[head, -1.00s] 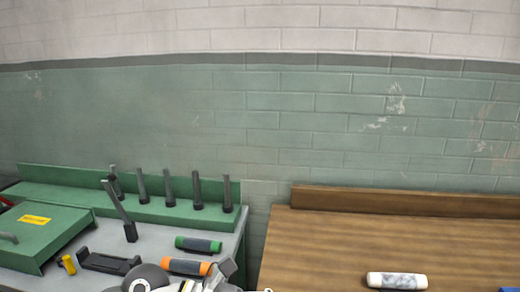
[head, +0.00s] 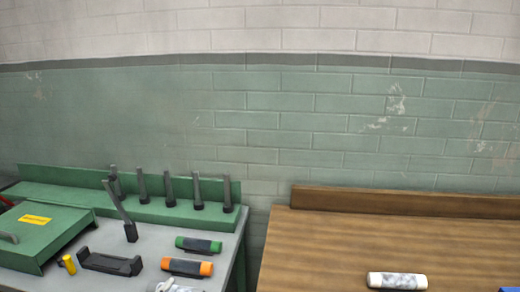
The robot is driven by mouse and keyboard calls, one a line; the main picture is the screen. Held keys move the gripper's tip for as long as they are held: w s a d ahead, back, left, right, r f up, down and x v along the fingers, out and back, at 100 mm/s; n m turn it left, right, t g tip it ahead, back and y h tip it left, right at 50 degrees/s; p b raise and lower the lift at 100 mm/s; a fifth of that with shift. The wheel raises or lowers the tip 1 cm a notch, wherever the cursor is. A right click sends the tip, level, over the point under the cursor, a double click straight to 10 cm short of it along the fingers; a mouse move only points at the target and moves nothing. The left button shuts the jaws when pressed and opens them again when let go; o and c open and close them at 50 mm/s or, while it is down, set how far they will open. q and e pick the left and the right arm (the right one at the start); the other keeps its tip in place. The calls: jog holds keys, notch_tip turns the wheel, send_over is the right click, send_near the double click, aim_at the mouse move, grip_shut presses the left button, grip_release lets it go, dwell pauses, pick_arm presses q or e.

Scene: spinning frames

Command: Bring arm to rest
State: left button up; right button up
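Neither gripper shows in the head view, and no clear part of either arm is in the picture. On the grey-topped machine table (head: 215,257) at left lie a green-ended bobbin (head: 199,245) and an orange-ended bobbin (head: 187,267), both on their sides. A whitish mottled thing (head: 176,287) is cut off by the bottom edge in front of them; I cannot tell fully what it is. A white mottled bobbin (head: 397,281) lies on the wooden table (head: 380,240) at right.
A green rail (head: 80,194) with several upright dark spindles stands at the back of the machine. A tilted lever (head: 120,210), a black bracket (head: 110,263), a yellow knob (head: 69,264) and a green box (head: 40,235) are at left. A gap separates the tables. Most of the wooden top is bare.

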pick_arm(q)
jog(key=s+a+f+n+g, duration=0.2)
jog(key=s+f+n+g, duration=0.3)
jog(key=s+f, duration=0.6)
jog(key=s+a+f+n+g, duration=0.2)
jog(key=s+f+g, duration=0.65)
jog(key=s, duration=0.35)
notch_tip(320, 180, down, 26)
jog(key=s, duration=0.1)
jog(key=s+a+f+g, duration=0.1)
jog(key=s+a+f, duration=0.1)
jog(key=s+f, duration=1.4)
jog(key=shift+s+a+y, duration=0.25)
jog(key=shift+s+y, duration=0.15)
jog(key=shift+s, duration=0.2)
